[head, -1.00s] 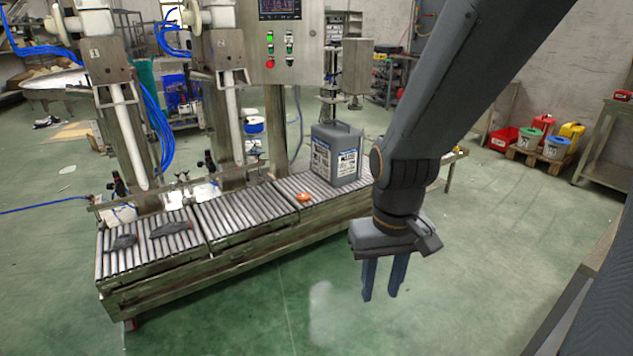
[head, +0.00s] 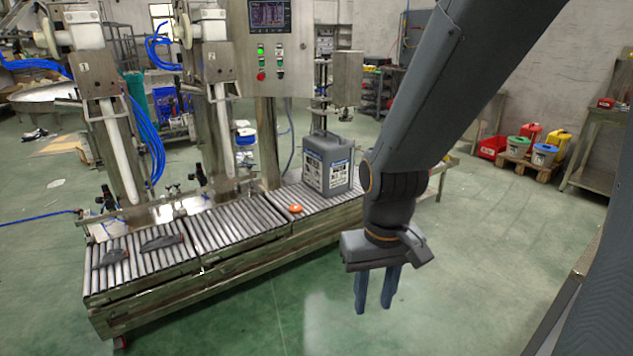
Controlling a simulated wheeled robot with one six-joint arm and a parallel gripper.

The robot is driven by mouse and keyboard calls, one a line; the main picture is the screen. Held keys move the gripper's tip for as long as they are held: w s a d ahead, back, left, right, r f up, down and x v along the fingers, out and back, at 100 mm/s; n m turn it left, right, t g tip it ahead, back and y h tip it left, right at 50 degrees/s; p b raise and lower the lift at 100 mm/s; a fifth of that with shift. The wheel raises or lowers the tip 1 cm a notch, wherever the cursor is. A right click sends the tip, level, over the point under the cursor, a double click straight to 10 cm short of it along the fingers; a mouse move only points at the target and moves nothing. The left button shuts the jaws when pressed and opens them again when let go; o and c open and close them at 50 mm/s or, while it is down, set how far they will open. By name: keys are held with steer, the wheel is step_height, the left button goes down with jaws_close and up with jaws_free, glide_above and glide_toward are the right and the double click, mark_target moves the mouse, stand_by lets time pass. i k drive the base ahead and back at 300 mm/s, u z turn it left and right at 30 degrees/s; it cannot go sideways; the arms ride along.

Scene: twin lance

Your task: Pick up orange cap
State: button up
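The orange cap (head: 295,209) lies on the roller conveyor (head: 249,222), close to its front edge and to the left of a grey canister (head: 327,165). The canister stands upright on the rollers and carries a white and blue label. My gripper (head: 374,308) hangs with its fingers pointing down, to the right of the cap in the picture and in front of the conveyor. Its two fingers are apart with a gap between them, and nothing shows between them. My arm covers part of the conveyor's right end.
Two dark flat pieces (head: 160,243) lie on the left rollers. Two filling lances (head: 120,150) and a control panel (head: 270,47) stand behind the conveyor. Coloured containers (head: 530,143) stand at the back right. The green floor in front of the conveyor is clear.

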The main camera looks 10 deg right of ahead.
mark_target(295, 208)
steer(key=z, duration=0.1)
steer(key=i, duration=2.85)
steer(key=z, duration=0.3)
